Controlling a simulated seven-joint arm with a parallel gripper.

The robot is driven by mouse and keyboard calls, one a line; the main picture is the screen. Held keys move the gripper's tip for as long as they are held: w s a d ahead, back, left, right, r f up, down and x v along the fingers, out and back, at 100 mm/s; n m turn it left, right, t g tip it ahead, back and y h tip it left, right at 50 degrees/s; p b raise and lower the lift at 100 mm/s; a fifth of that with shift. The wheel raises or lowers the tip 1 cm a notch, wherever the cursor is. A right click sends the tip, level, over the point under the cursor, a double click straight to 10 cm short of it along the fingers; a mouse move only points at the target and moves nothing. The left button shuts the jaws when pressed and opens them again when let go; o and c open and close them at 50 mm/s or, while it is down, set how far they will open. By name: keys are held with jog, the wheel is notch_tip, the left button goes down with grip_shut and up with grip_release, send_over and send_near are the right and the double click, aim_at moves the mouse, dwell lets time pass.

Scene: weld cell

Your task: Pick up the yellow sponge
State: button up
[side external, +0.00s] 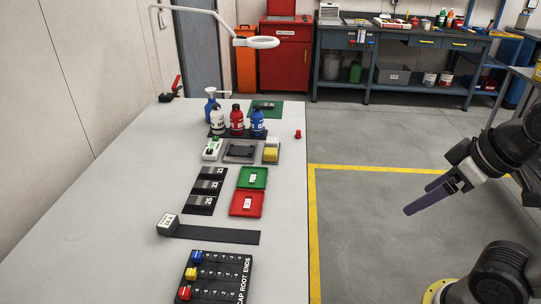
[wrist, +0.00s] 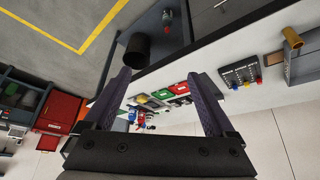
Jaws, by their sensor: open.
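The yellow sponge (side external: 270,154) appears as a small yellow block at the right end of a grey tray, near the table's right edge. In the wrist view a small yellow patch (wrist: 141,99) shows between my fingers, far beyond them. My gripper (side external: 410,209) is out over the floor to the right of the table, well apart from the sponge, with purple fingers slanting down to the left. In the wrist view the fingers of my gripper (wrist: 160,78) stand wide apart with nothing held between them.
Blue, red and white bottles (side external: 237,121) stand behind the sponge. A green tray (side external: 264,178) and a red tray (side external: 236,209) lie in front. A lamp (side external: 263,42) overhangs the table's far end. A black rack (side external: 238,272) is at the near end. The table's left side is clear.

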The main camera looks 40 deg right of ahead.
jog(key=w+d+r+n+t+h, duration=0.1)
jog(key=w+d+r+n, duration=0.1)
jog(key=w+r+n, duration=1.2)
jog(key=w+n, duration=0.3)
jog(key=n+g+h, duration=0.2)
jog(key=n+g, duration=0.1)
jog(key=n, duration=0.7)
send_over(271, 151)
jog(key=s+a, duration=0.3)
jog(key=f, duration=2.7)
jog(key=shift+w+d+f, duration=0.25)
jog(key=shift+x, duration=3.15)
jog(key=shift+w+d+r, duration=0.1)
jog(key=shift+w+d, duration=0.05)
jog(key=shift+d, duration=0.05)
